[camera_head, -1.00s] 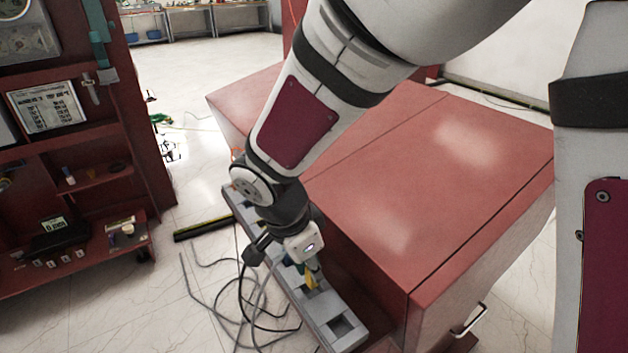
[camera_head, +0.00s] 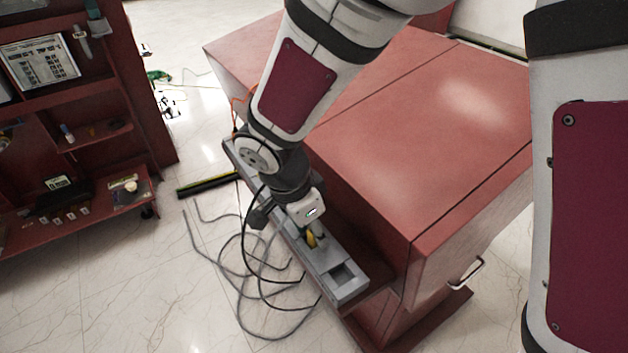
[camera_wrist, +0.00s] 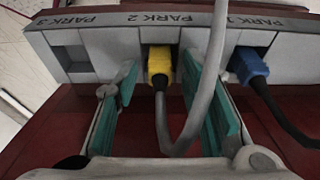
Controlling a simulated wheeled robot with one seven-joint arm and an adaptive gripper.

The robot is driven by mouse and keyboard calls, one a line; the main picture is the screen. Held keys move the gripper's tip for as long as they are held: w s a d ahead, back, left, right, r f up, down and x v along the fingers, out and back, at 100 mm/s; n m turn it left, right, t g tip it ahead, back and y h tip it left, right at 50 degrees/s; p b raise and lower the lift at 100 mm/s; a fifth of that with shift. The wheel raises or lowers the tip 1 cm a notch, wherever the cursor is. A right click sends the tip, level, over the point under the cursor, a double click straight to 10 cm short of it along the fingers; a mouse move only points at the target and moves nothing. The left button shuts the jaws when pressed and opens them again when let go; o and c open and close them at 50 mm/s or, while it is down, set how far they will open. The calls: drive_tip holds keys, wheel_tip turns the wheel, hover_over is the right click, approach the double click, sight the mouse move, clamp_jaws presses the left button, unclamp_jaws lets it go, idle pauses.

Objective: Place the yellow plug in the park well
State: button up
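The yellow plug (camera_wrist: 160,66) sits in the opening marked PARK 2 of the grey park block (camera_wrist: 108,48), with its grey cable running toward the camera. How deep it sits is hard to tell. My gripper (camera_wrist: 159,78) has its green fingers apart on either side of the plug, with gaps showing between them and it. The blue plug (camera_wrist: 250,66) is in PARK 1. The PARK 3 well (camera_wrist: 72,58) is empty. In the head view, the yellow plug (camera_head: 311,240) shows just below my gripper, which largely hides the area around it.
The red cabinet (camera_head: 430,130) stands right beside the park block (camera_head: 345,288). Loose grey and black cables (camera_head: 240,270) hang over the floor to the left.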

drive_tip(key=p+v, duration=0.3)
drive_tip(key=v, duration=0.9)
drive_tip(key=s+d+r+n, duration=0.1)
drive_tip(key=s+d+r, duration=0.1)
drive_tip(key=d, duration=0.3)
drive_tip(key=s+d+r+n, duration=0.2)
drive_tip(key=s+d+r, duration=0.1)
drive_tip(key=d, duration=0.3)
drive_tip(key=s+d+r+n, duration=0.2)
drive_tip(key=s+d+r, duration=0.1)
drive_tip(key=d, duration=0.3)
drive_tip(key=shift+r+y, duration=0.3)
drive_tip(key=s+d+n+y, duration=0.1)
drive_tip(key=s+d+n, duration=0.2)
drive_tip(key=s, duration=0.3)
drive_tip(key=s+d+n, duration=0.2)
drive_tip(key=s+n, duration=0.1)
drive_tip(key=s, duration=0.3)
drive_tip(key=shift+s+d+y, duration=0.35)
drive_tip(key=shift+d+y, duration=0.05)
drive_tip(key=shift+f, duration=0.1)
wheel_tip(320, 180, up, 16)
drive_tip(key=t+p, duration=0.2)
drive_tip(key=p, duration=1.2)
drive_tip(key=shift+t, duration=0.3)
